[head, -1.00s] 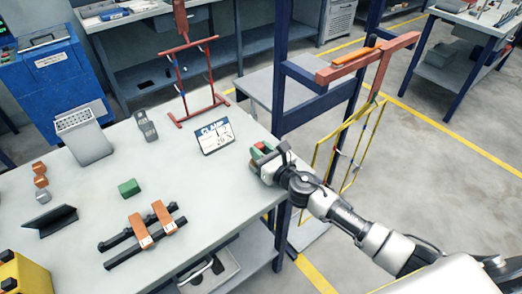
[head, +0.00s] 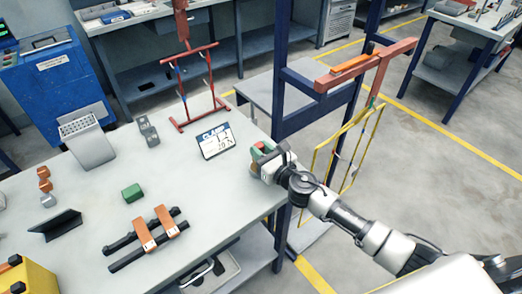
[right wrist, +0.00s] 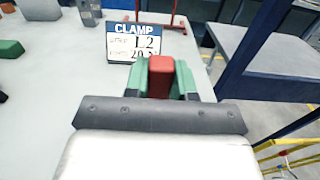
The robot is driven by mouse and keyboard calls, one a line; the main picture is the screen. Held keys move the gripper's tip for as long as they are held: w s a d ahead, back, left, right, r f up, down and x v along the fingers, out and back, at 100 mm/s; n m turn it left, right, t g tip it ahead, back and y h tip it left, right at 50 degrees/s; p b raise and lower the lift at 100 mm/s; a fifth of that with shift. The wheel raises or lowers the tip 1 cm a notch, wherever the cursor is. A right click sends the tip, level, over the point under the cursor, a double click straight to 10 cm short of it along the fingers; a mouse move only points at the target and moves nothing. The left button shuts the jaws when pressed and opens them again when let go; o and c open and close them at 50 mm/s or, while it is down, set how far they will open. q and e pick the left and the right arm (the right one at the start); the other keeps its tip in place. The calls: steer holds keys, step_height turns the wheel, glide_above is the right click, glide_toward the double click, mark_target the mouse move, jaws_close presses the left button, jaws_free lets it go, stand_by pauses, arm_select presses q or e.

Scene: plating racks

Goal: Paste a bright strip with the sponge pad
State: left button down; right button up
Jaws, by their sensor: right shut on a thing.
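My right gripper (head: 262,158) is over the right edge of the table, near the CLAMP sign. In the right wrist view its green fingers (right wrist: 160,78) are shut on a red block (right wrist: 161,76). A green block (head: 132,192), possibly the sponge pad, lies on the table left of the gripper and apart from it. Two copper-coloured strips (head: 144,234) lie across two dark bars (head: 125,262) at the front of the table. I cannot tell which thing is the bright strip. My left gripper is not in view.
The CLAMP sign (head: 215,141) stands just beyond the gripper. A red stand (head: 200,88) is at the back. A yellow frame (head: 347,150) hangs to the right, under a red arm (head: 372,66) by a dark blue post. The table (head: 85,200) is clear around the green block.

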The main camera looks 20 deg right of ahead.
mark_target(261, 146)
steer(key=shift+r+p, duration=2)
steer(key=shift+r, duration=0.4)
steer(key=shift+f, duration=0.1)
steer(key=shift+s+a, duration=0.1)
steer(key=shift+s, duration=0.1)
steer(key=s+d+r+m+h+b, duration=0.1)
steer(key=s+m+h, duration=0.1)
steer(key=s, duration=0.8)
steer(key=s+r+m+t+h+b, duration=0.1)
steer(key=s+h, duration=0.3)
steer(key=s, duration=0.6)
steer(key=shift+s+d+r+m, duration=0.15)
steer(key=shift+d+r+m, duration=0.25)
steer(key=shift+m, duration=0.1)
